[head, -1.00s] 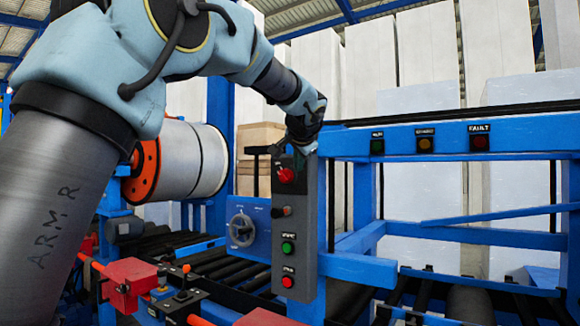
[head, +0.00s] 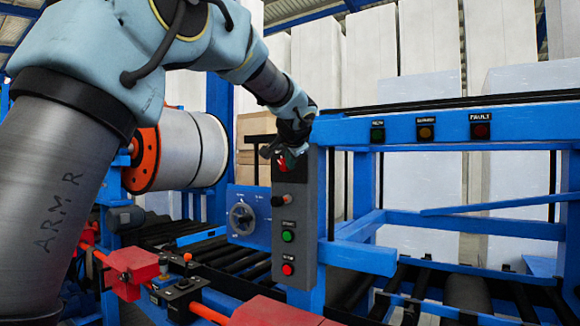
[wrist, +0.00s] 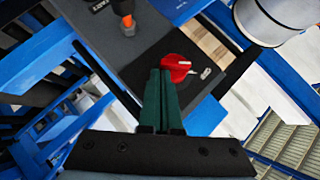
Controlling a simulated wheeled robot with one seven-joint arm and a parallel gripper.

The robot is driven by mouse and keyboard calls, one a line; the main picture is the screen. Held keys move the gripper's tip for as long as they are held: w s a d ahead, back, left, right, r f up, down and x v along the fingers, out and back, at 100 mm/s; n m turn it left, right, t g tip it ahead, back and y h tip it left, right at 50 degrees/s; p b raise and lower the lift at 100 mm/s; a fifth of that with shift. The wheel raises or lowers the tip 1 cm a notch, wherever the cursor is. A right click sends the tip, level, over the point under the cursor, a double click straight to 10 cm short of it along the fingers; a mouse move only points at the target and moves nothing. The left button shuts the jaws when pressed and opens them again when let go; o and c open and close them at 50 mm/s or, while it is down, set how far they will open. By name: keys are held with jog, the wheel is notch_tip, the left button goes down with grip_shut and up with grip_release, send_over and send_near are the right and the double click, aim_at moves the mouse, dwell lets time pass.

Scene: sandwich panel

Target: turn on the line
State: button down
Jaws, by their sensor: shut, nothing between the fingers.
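The grey control box (head: 305,225) stands upright on the blue frame. At its top is a red rotary knob (head: 290,163), partly hidden behind my gripper (head: 281,155). Below it are a black lever switch with an orange-red end (head: 282,200), a green button (head: 288,236) and a red button (head: 287,269). In the wrist view my green fingers (wrist: 164,82) are together and empty, with their tips at the edge of the red knob (wrist: 178,67). I cannot tell whether they touch it. The lever switch (wrist: 127,21) also shows there.
A blue beam carries three dark-looking lamps: green (head: 377,134), amber (head: 426,132) and red (head: 480,130). A dial panel (head: 242,218) sits left of the box. A large roll (head: 190,150) stands behind, and red blocks (head: 132,268) line the front left.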

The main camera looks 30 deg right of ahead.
aim_at(283, 171)
jog(key=shift+f+m+t+b, duration=0.5)
jog(key=shift+t+b, duration=0.1)
jog(key=shift+b, duration=2.2)
jog(key=f+m+t+h+b, duration=0.1)
jog(key=m+t+b, duration=0.2)
jog(key=b, duration=0.8)
jog(key=w+f+m+t+h+b, duration=0.1)
jog(key=m+t+b, duration=0.2)
jog(key=b, duration=0.9)
jog(key=w+a+f+m+t+h+b, duration=0.1)
jog(key=m+t+b, duration=0.2)
jog(key=b, duration=0.9)
jog(key=shift+a+f+m+h, duration=0.1)
jog(key=shift+f+m+h, duration=0.1)
jog(key=shift+m, duration=0.35)
jog(key=shift+f+m+h, duration=0.15)
jog(key=shift+m+h, duration=0.05)
jog(key=shift+m, duration=0.35)
jog(key=shift+f, duration=0.1)
